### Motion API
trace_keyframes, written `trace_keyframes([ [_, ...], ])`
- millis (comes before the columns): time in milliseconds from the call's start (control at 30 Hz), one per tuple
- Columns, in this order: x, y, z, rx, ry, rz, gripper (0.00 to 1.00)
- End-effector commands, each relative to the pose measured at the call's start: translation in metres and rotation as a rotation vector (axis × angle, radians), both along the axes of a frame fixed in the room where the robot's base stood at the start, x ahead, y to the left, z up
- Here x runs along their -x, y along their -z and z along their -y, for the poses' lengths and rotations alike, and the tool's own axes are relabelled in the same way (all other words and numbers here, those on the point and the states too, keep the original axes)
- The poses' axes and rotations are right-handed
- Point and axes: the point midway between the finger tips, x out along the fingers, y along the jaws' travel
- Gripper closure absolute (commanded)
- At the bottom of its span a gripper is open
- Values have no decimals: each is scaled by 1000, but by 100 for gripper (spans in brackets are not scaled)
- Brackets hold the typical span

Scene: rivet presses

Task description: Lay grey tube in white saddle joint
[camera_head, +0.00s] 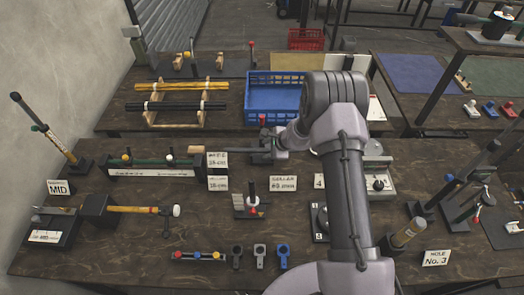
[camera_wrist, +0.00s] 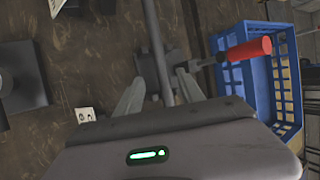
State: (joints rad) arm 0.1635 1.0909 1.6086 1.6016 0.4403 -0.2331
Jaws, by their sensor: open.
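My gripper (camera_head: 278,145) is open at the middle of the front bench. In the wrist view its two fingers (camera_wrist: 158,92) stand on either side of a grey tube (camera_wrist: 154,35). The tube also shows in the head view (camera_head: 234,150), running left from my gripper toward a tan block. A dark holder (camera_wrist: 150,68) with a red-handled lever lies beneath the tube by the fingertips. Whether the fingers touch the tube is unclear. A small white saddle-shaped piece (camera_head: 472,108) stands on the right table beside a red and a blue one; it looks like the white saddle joint.
A blue crate (camera_head: 273,101) is just behind my gripper. The red lever handle (camera_wrist: 249,49) stands close to the right finger. A raised shelf (camera_head: 485,42) overhangs the right table.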

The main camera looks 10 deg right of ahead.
Motion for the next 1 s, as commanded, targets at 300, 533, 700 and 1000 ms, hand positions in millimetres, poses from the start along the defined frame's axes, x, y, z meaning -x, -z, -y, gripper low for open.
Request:
trace_keyframes([
  [300, -20, 27, -11, -1, 0, 0, 55],
  [533, -20, 27, -11, -1, 0, 0, 78],
  [700, -20, 27, -11, -1, 0, 0, 100],
  [1000, -20, 22, -11, -1, 0, 1, 100],
])
